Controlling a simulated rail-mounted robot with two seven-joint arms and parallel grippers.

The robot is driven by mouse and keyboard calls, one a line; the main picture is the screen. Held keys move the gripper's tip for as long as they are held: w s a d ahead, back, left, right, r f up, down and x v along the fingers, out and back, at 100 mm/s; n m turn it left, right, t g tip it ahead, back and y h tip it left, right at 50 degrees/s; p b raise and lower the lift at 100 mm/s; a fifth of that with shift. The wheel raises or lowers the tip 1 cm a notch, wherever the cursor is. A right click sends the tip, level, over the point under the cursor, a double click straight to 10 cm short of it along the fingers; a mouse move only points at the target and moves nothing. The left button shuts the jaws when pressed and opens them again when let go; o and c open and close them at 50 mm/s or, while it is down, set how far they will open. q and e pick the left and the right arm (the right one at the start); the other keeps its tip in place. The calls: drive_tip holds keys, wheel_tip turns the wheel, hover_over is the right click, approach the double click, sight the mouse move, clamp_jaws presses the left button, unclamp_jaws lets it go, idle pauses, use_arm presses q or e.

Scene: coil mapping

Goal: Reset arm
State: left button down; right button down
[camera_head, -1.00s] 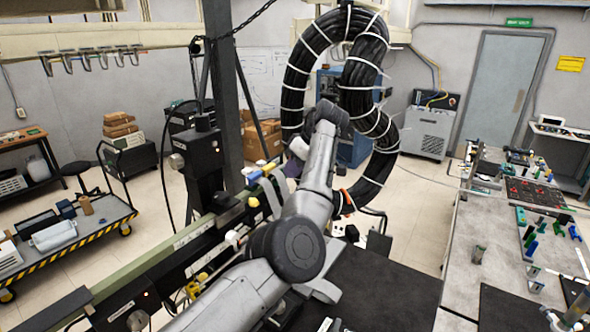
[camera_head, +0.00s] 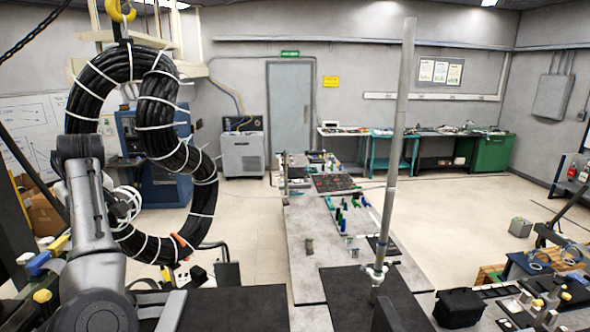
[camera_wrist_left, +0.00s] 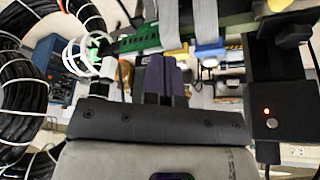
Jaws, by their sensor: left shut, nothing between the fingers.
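My left arm (camera_head: 92,215) rises at the left of the head view, in front of the coil's left side. Its gripper is hidden there. In the left wrist view the purple fingers of my left gripper (camera_wrist_left: 163,72) are together, with nothing between them. The thick black cable coil (camera_head: 160,115), bound with white ties, hangs from a yellow hook (camera_head: 120,12). It also shows at the left edge of the wrist view (camera_wrist_left: 22,88), beside the gripper and apart from its fingers. My right gripper is in neither view.
A long grey workbench (camera_head: 310,240) with small tools runs down the middle of the head view. A grey pole (camera_head: 398,140) stands upright at its right. Grey straps (camera_wrist_left: 205,25) and a black box (camera_wrist_left: 278,105) are close to the gripper. Open floor (camera_head: 450,220) lies right of the bench.

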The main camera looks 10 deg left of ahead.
use_arm(q)
drive_tip(key=s+d+r+m+t+y, duration=0.1)
drive_tip(key=s+r+m+t+y, duration=0.15)
drive_tip(key=r+t, duration=0.4)
drive_tip(key=s+d+r+m+t+y, duration=0.1)
drive_tip(key=s+r+t, duration=0.2)
drive_tip(key=r, duration=0.7)
drive_tip(key=s+d+f+m+t+h+p, duration=0.15)
drive_tip(key=d+f+m+t, duration=0.4)
drive_tip(key=d, duration=0.75)
drive_tip(key=s+d+f+m+g+h, duration=0.2)
drive_tip(key=s+d+f, duration=0.25)
drive_tip(key=f, duration=0.55)
drive_tip(key=s+d+f+m+g+h+p, duration=0.1)
drive_tip(key=s+d+f+m+h, duration=0.15)
drive_tip(key=d+f, duration=0.55)
drive_tip(key=s+d+f+m+g+h, duration=0.1)
drive_tip(key=s+d+f+m+g, duration=0.3)
drive_tip(key=f, duration=0.9)
drive_tip(key=s+d+f+n+g+p, duration=0.1)
drive_tip(key=s+f+g, duration=0.5)
drive_tip(key=s+f, duration=1.6)
drive_tip(key=shift+s+h, duration=0.45)
drive_tip(key=shift+s, duration=0.25)
drive_tip(key=shift+d, duration=0.1)
